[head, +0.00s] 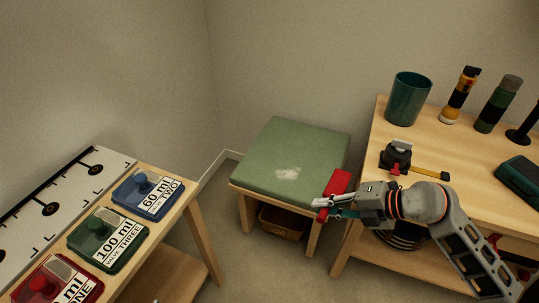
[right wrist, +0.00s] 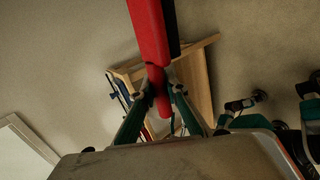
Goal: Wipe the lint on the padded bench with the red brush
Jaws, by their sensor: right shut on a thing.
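The padded bench (head: 270,160) has a green cushion on wooden legs and stands against the back wall in the head view. A pale patch of lint (head: 287,173) lies on the cushion toward its front right. My right gripper (head: 327,205) is at the bench's right front edge, shut on the red brush (head: 338,186). The brush also shows in the right wrist view (right wrist: 149,35), its handle between the two fingertips (right wrist: 160,92) and its dark bristle side to the right. The brush appears apart from the lint. My left gripper is not in view.
A wooden table (head: 440,146) on the right holds a teal cup (head: 408,99), flashlights (head: 460,96) and a tape measure (head: 397,156). A basket (head: 283,222) sits under the bench.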

